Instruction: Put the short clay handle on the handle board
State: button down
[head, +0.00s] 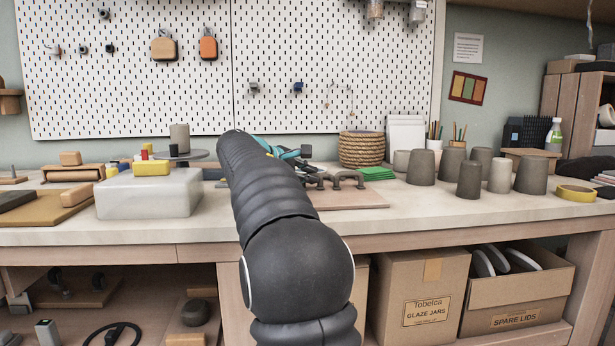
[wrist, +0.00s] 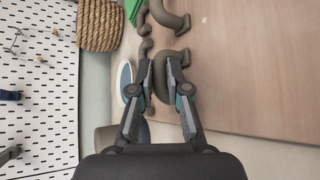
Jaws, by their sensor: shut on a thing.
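My gripper (wrist: 160,66) shows in the wrist view with its fingers close together on a curved grey-brown clay handle (wrist: 173,53). I cannot tell whether the handle touches the board. Another clay handle (wrist: 170,17) is just above it in the picture. In the head view, several arched handles (head: 350,178) stand by the board (head: 370,199); my arm hides most of the gripper.
Green sheets (head: 377,173) and a woven basket (head: 362,149) are close behind the board. Several grey clay cups (head: 469,180) stand to the right. A translucent box (head: 150,195) and a small turntable (head: 187,156) are to the left. The board's front part is bare.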

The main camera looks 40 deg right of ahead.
jog(key=shift+f, duration=0.1)
jog(key=c, duration=1.1)
grip_release()
jog(key=shift+c, duration=0.2)
jog(key=v, duration=1.2)
